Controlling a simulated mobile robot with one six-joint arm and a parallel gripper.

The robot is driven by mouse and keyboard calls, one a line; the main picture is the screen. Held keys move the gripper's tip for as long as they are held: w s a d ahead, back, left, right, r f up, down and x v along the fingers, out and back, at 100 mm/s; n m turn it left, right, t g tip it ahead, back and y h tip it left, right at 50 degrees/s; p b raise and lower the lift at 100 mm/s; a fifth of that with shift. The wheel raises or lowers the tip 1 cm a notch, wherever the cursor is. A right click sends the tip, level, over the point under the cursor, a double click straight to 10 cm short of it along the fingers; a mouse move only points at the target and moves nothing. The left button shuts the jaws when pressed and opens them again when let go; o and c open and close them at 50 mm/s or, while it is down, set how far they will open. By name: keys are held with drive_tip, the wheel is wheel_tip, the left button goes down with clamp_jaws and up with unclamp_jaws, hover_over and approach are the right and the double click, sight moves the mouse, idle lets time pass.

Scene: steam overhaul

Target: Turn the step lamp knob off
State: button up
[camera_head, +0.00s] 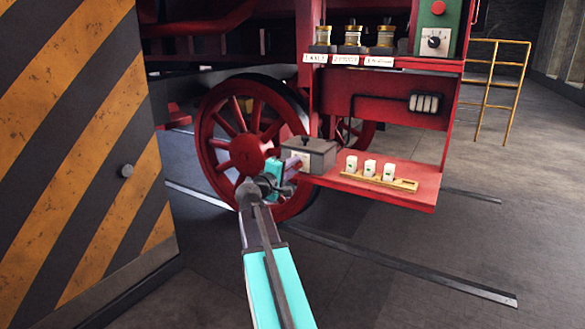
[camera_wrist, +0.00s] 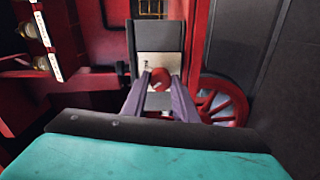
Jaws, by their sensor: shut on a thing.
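A grey box (camera_head: 308,150) stands on the red step (camera_head: 415,192) beside the large red wheel. In the wrist view the box (camera_wrist: 156,40) carries a pale plate (camera_wrist: 146,66) with a small dark mark at its upper left. A red knob (camera_wrist: 160,75) sits on this plate. My gripper (camera_wrist: 160,84) is shut on the red knob, one finger on each side. In the head view my gripper (camera_head: 294,163) reaches the box's near left face and hides the knob. The knob's pointing direction is unclear.
Several white blocks (camera_head: 369,168) sit on a yellow strip (camera_head: 400,183) on the step, right of the box. Brass-topped fittings (camera_head: 352,37) and a green panel (camera_head: 437,25) are above. A striped barrier (camera_head: 80,130) stands left. Floor at right is open.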

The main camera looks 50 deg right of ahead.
drive_tip(key=o, duration=1.1)
drive_tip(key=shift+d, duration=0.1)
drive_tip(key=shift+c, duration=0.2)
drive_tip(key=shift+v, duration=0.95)
drive_tip(key=b+v, duration=0.2)
drive_tip(key=v, duration=1)
drive_tip(key=shift+w, duration=0.1)
